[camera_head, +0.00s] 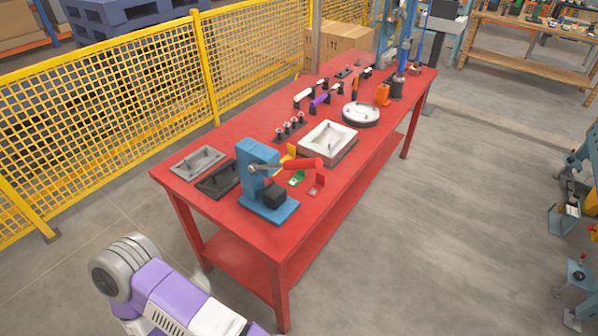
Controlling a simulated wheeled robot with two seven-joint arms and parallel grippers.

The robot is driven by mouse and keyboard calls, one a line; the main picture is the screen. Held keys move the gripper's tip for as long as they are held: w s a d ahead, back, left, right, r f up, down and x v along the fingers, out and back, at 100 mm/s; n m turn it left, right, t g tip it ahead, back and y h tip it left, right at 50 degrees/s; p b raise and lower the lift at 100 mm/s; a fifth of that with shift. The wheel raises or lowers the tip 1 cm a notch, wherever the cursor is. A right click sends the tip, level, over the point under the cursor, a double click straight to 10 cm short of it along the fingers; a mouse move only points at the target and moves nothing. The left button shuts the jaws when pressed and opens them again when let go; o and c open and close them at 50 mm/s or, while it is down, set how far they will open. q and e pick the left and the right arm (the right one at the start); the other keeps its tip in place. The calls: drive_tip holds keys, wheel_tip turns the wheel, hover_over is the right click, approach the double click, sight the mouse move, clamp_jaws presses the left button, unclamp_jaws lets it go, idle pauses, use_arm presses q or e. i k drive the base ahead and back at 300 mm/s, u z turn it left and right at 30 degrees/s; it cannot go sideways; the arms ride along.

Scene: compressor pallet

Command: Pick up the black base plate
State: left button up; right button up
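A black plate (217,181), which looks like the black base plate, lies flat near the left end of the red table (229,224). It is a shallow rectangular piece with a raised rim. It lies between a similar grey plate (189,170) and a blue press (256,165), and the press stands close to its right side. Part of my own purple and grey arm shows at the lower left, well below and apart from the table top. Neither of my grippers is in view.
The press has a red handle (305,164) reaching right. A white tray (327,136), a round white part (361,111) and several small parts fill the table farther back. A yellow mesh fence (90,107) runs behind.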

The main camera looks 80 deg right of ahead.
sight(223, 178)
drive_tip(key=z, duration=0.8)
drive_tip(key=i, duration=2)
drive_tip(key=z, duration=3.55)
